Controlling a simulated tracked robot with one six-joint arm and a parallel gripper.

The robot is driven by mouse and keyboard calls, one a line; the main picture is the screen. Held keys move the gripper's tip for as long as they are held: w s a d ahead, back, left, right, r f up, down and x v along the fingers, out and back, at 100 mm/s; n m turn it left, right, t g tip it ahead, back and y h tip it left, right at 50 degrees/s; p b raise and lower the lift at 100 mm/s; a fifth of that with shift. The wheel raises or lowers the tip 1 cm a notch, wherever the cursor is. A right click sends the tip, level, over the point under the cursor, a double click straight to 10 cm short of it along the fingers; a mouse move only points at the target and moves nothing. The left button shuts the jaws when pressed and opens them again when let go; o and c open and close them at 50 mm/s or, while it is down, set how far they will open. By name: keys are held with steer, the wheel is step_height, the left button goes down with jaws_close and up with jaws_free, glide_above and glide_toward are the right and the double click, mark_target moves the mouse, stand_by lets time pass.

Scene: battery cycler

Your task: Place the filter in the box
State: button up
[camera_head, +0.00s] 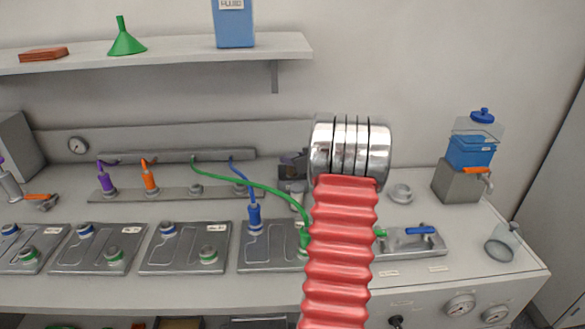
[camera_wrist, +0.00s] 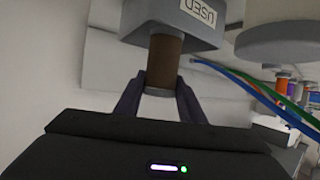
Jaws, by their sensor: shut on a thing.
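In the wrist view my gripper (camera_wrist: 158,90) is shut on a brown cylindrical filter (camera_wrist: 162,62), with a dark finger on each side of its lower, paler end. The filter's upper end meets a grey box (camera_wrist: 178,37) labelled "USED". I cannot tell how far the filter is inside the box, as the box's inside is hidden. In the head view my arm covers the middle, and the filter cannot be made out.
A green tube (camera_head: 245,180) arches across the bench to the left of my arm. Flat grey plates (camera_head: 185,257) with plugs line the bench front. A shelf (camera_head: 180,53) holds a green funnel (camera_head: 124,42) and a blue container (camera_head: 234,28). A blue dispenser (camera_head: 470,152) stands at right.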

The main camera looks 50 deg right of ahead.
steer(key=shift+f, duration=1.8)
steer(key=o, duration=0.8)
steer(key=shift+f, duration=0.1)
steer(key=shift+s+r, duration=0.15)
steer(key=shift+r, duration=0.05)
steer(key=v, duration=1.1)
steer(key=shift+s+a, duration=0.1)
steer(key=shift+s, duration=0.25)
steer(key=shift+r, duration=0.1)
